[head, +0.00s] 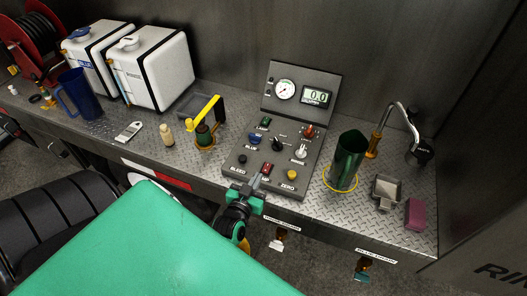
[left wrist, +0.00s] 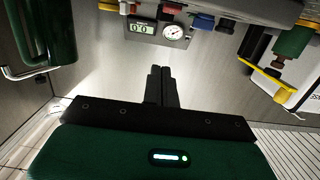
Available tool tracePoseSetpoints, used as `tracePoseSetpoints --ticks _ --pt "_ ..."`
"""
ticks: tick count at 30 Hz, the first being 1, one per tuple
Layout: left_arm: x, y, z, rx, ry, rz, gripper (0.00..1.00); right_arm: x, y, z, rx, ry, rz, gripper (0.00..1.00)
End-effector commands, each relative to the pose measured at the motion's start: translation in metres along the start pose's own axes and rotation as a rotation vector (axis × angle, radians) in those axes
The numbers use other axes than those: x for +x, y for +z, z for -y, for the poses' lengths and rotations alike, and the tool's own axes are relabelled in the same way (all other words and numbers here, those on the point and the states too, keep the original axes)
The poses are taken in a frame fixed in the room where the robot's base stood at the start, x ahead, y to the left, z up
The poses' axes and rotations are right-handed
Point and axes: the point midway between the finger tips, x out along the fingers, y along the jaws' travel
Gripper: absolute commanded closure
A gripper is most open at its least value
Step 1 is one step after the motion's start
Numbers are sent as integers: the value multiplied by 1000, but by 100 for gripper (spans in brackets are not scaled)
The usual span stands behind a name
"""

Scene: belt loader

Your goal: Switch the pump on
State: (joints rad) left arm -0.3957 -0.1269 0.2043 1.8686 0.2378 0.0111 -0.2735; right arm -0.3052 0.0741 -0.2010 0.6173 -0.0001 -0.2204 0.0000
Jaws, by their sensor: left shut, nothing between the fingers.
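The grey control panel (head: 240,170) stands on the metal bench in the middle of the head view. A red switch (head: 267,168) sits in its front row, between a black button marked BLEED (head: 243,158) and a yellow button marked ZERO (head: 292,175). Its label is partly hidden by my gripper. My left gripper (head: 257,181) is shut and empty at the panel's front edge, just in front of the red switch. I cannot tell if it touches. In the left wrist view the shut fingers (left wrist: 161,87) point toward the panel, which appears upside down. My right gripper is not in view.
The panel also has a green switch (head: 265,122), another red switch (head: 309,131), several knobs, a dial gauge (head: 285,89) and a display (head: 317,96) reading 0.0. A green cylinder (head: 349,155) stands right. A yellow-handled device (head: 205,120) stands left.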

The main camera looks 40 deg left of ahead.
Motion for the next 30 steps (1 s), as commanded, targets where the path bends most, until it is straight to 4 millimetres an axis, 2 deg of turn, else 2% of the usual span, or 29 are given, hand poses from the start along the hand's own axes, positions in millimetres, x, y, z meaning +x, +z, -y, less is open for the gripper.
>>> tracePoseSetpoints --ticks 5,18,21,30 --pt "23 2 0 0 -1 -3 100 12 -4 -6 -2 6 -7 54" --pt "100 3 0 -1 0 -3 100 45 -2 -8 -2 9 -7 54" --pt "100 18 0 -1 0 1 100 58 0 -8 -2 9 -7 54" --pt "105 37 0 0 0 2 100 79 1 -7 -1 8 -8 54"
